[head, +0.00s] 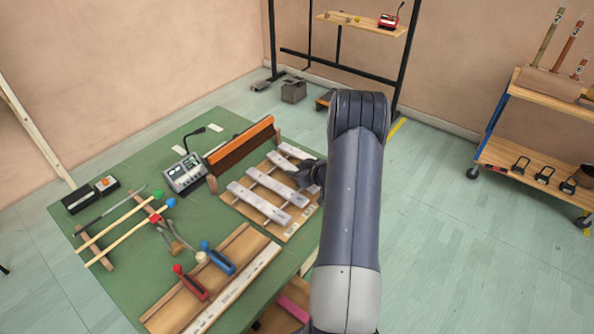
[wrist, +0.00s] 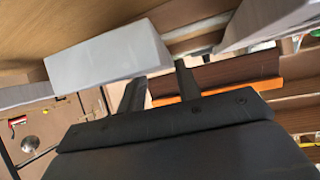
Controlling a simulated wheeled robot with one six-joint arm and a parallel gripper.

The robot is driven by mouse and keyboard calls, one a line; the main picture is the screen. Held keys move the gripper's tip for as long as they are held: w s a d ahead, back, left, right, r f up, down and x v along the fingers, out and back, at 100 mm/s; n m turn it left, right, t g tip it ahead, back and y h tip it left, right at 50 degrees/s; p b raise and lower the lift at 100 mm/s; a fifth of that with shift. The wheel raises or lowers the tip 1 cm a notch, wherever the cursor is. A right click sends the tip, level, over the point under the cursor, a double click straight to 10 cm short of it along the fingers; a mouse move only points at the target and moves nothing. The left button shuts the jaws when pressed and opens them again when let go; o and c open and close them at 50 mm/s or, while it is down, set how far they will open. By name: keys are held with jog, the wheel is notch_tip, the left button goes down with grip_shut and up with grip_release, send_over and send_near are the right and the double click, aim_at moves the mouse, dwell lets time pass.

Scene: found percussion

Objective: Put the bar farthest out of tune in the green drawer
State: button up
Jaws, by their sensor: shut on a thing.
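Several pale grey metal bars lie across a wooden frame (head: 240,205) on the green table; two clear ones are the front bar (head: 258,203) and the one behind it (head: 278,187). My gripper (head: 314,175) is at the right ends of the rear bars, partly hidden by my arm. In the wrist view, a pale grey bar (wrist: 105,60) lies at the fingers of my gripper (wrist: 160,85), which are shut on it. I cannot tell from the head view which bar this is. No green drawer is clearly visible; a pink drawer front (head: 293,308) shows below the table edge.
A meter box (head: 184,174) stands left of an upright orange and brown board (head: 240,147). Mallets (head: 120,230) and a wooden rail with red (head: 190,284) and blue (head: 218,258) handled tools lie nearer. A shelf cart (head: 540,150) stands right, across clear floor.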

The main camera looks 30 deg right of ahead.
jog(key=shift+f, duration=0.15)
jog(key=o, duration=1.1)
jog(key=shift+s+b, duration=0.1)
jog(key=shift+b, duration=0.25)
jog(key=v, duration=1)
jog(key=shift+s+d+f+b, duration=0.15)
jog(key=shift+s+f+b, duration=0.15)
jog(key=shift+s, duration=0.2)
jog(key=shift+w, duration=0.1)
